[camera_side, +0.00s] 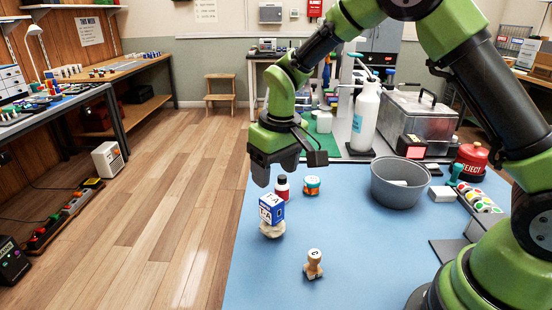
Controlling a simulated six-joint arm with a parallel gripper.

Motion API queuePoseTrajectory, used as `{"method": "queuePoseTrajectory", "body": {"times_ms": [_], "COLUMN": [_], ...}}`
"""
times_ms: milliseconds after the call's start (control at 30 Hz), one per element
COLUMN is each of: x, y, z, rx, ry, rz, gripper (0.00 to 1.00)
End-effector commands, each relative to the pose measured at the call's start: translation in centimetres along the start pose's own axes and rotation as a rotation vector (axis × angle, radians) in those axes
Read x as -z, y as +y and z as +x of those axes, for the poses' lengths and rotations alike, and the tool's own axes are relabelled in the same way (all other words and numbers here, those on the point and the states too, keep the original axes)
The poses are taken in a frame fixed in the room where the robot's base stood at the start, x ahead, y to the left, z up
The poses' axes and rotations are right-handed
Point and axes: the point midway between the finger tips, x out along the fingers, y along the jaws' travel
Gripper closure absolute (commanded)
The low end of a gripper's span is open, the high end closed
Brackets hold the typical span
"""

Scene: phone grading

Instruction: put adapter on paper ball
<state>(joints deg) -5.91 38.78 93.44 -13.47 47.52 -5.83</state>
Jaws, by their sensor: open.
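A blue and white box-shaped block (271,208), apparently the adapter, sits on top of the crumpled off-white paper ball (271,231) near the left edge of the blue table. It looks slightly tilted. My gripper (275,175) is above the block, pointing down, apart from it and empty. Its jaws are open, though the gap between them is hard to see from this side.
A dark red bottle with a white cap (282,188) stands just behind the block, with a teal and orange jar (312,185) to its right. A wooden stamp (313,265) stands in front. A grey bowl (400,182) stands at right. The middle of the blue table (360,250) is clear.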

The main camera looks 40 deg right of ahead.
Motion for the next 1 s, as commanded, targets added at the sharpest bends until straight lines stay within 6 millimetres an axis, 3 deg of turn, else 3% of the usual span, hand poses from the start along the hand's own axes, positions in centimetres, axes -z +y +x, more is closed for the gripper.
{"method": "queuePoseTrajectory", "body": {"times_ms": [100,400,567,800,1000], "x": [0.1,-0.2,-1.7,-7.9,-14.2], "y": [0.0,0.0,0.4,0.9,1.1], "z": [-1.6,-3.0,-7.2,-14.9,-18.2], "rx": [0.000,0.003,0.032,0.111,0.185], "ry": [0.003,0.009,0.074,0.228,0.354], "rz": [-0.001,0.006,0.057,0.181,0.276], "gripper": [0.37,0.37,0.37,0.37,0.37]}}
